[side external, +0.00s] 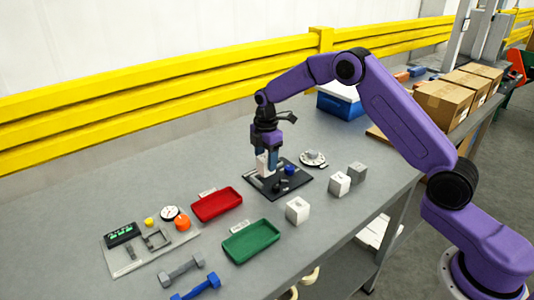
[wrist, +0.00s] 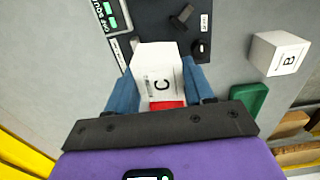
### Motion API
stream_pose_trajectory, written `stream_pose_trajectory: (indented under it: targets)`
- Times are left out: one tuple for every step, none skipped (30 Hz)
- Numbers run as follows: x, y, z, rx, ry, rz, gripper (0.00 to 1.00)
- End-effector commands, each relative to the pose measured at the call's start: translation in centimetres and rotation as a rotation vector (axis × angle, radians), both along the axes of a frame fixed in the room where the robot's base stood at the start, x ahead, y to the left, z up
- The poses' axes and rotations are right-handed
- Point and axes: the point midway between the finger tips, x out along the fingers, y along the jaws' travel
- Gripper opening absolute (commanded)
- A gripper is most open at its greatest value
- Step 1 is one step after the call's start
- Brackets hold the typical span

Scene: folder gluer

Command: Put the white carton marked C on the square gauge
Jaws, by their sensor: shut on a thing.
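My gripper (side external: 266,166) is shut on the white carton marked C (wrist: 160,80), with a blue finger on either side. In the side view the carton (side external: 263,164) is upright over the left part of a black gauge plate (side external: 265,190). I cannot tell whether its underside touches the plate. In the wrist view the dark plate (wrist: 152,18) shows beyond the carton, with a small dark fitting and a round knob on it. A strip of partly legible lettering runs along its left edge. A blue knob (side external: 290,170) shows on the plate in the side view.
A white carton marked B (wrist: 278,54) stands to the right in the wrist view.

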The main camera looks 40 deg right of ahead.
Motion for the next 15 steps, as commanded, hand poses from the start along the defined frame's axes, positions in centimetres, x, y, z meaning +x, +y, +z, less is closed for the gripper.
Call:
stream_pose_trajectory:
  targets:
    - [0.0, 0.0, -0.5, 0.000, 0.002, 0.000, 0.24]
    - [0.0, 0.0, -0.8, 0.000, 0.002, 0.000, 0.24]
    - [-0.1, 0.0, -1.1, -0.001, 0.002, 0.000, 0.24]
    - [-0.1, 0.0, -1.4, -0.001, 0.002, 0.000, 0.24]
    - [-0.1, 0.0, -1.6, -0.001, 0.002, -0.001, 0.24]
    - [0.0, 0.0, -1.9, 0.000, 0.002, -0.001, 0.24]
    - [0.0, 0.0, -2.1, 0.000, 0.001, -0.001, 0.24]
    - [0.0, 0.0, -2.3, 0.000, 0.001, -0.001, 0.24]
    - [0.0, 0.0, -2.6, 0.000, 0.001, -0.001, 0.24]
    - [0.0, 0.0, -2.8, 0.000, 0.001, -0.001, 0.24]
    - [0.0, 0.0, -2.9, 0.000, 0.001, -0.001, 0.24]
    - [0.0, 0.0, -3.1, 0.000, 0.001, -0.001, 0.24]
    - [0.0, 0.0, -3.2, 0.000, 0.001, -0.001, 0.24]
    - [0.0, 0.0, -3.3, 0.000, 0.000, -0.001, 0.24]
    - [0.0, 0.0, -3.5, 0.000, 0.000, -0.001, 0.24]
